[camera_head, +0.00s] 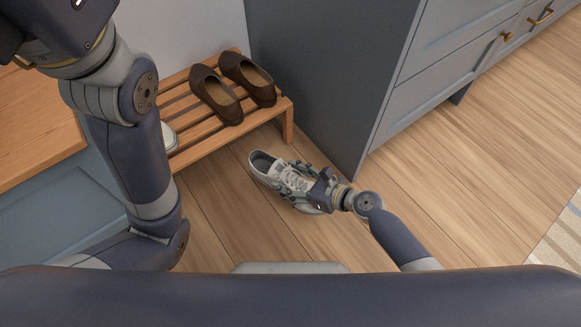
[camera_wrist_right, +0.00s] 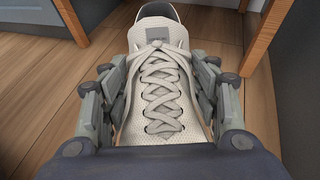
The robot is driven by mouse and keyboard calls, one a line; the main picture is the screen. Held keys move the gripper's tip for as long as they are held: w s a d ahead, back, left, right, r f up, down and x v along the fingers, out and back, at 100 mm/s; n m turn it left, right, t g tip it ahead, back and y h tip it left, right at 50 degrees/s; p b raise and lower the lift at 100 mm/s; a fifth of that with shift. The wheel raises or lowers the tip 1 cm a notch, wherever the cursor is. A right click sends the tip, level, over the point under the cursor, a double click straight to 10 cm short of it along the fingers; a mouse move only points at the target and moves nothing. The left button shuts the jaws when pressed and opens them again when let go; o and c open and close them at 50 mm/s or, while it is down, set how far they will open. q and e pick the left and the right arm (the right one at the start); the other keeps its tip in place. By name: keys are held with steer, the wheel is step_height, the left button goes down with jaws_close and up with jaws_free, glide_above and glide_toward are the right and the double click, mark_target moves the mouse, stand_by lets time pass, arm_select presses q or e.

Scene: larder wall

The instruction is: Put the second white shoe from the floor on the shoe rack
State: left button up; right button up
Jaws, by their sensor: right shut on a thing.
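A white lace-up shoe (camera_head: 266,165) is at the floor in front of the shoe rack, its opening toward the rack. My right gripper (camera_head: 292,180) is shut on this shoe, with fingers on both sides of it. In the right wrist view the shoe (camera_wrist_right: 160,90) lies between the fingers of the gripper (camera_wrist_right: 158,95), laces up. I cannot tell whether its sole touches the floor. The wooden slatted shoe rack (camera_head: 196,150) stands behind it. Part of another white shoe (camera_head: 170,138) shows on the rack, mostly hidden by my left arm. My left gripper is out of the head view.
Two brown shoes, one (camera_head: 216,95) beside the other (camera_head: 248,78), stand on the rack's right part. A blue-grey cabinet (camera_head: 320,80) rises right of the rack. A wooden-topped bench (camera_head: 35,140) is at left. The floor (camera_head: 480,150) at right is clear up to a rug (camera_head: 562,250).

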steer(key=shift+r, duration=0.35)
